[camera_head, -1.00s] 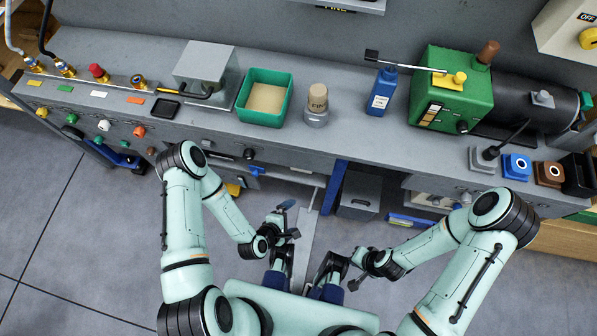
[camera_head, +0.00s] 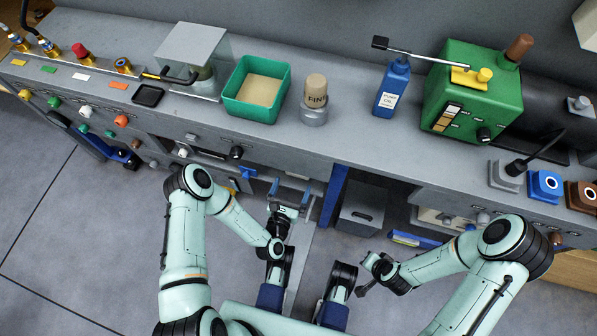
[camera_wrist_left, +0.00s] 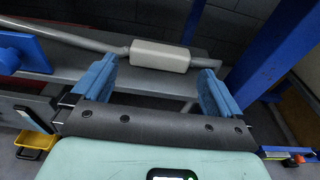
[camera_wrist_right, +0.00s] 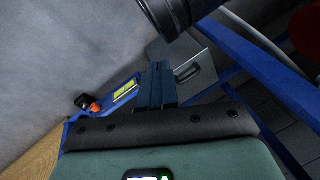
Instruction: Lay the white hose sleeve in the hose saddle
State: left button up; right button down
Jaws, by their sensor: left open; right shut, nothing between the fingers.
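The white hose sleeve (camera_wrist_left: 160,56) sits around a grey hose (camera_wrist_left: 85,38) in the left wrist view. It lies just beyond and between the fingertips of my left gripper (camera_wrist_left: 155,76), apart from them as far as I can see. My left gripper is open and empty; in the head view (camera_head: 289,190) it is under the worktop's front edge. My right gripper (camera_wrist_right: 156,82) is shut and empty, low at the right in the head view (camera_head: 363,290). A blue part (camera_wrist_left: 20,52) stands at the hose's left; I cannot tell whether it is the hose saddle.
A blue post (camera_wrist_left: 275,45) rises right of the sleeve. A grey bin (camera_head: 362,207) stands under the worktop. On the worktop are a green tray (camera_head: 257,108), a blue oil bottle (camera_head: 392,88) and a green pump (camera_head: 472,90). The floor at left is free.

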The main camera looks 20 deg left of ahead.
aim_at(297, 176)
pick_arm(q)
jog(key=shift+w+f, duration=0.15)
jog(key=shift+w, duration=0.5)
jog(key=w, duration=0.1)
jog(key=w+b, duration=0.1)
jog(key=w, duration=0.1)
jog(key=shift+w+d+f+b, duration=0.2)
jog(key=shift+w+f+b, duration=0.1)
jog(key=shift+f, duration=0.1)
jog(key=shift+w, duration=0.35)
pick_arm(e)
jog(key=s+f, duration=0.2)
jog(key=f, duration=0.1)
jog(key=shift+d+g, duration=0.4)
pick_arm(q)
jog(key=c, duration=0.7)
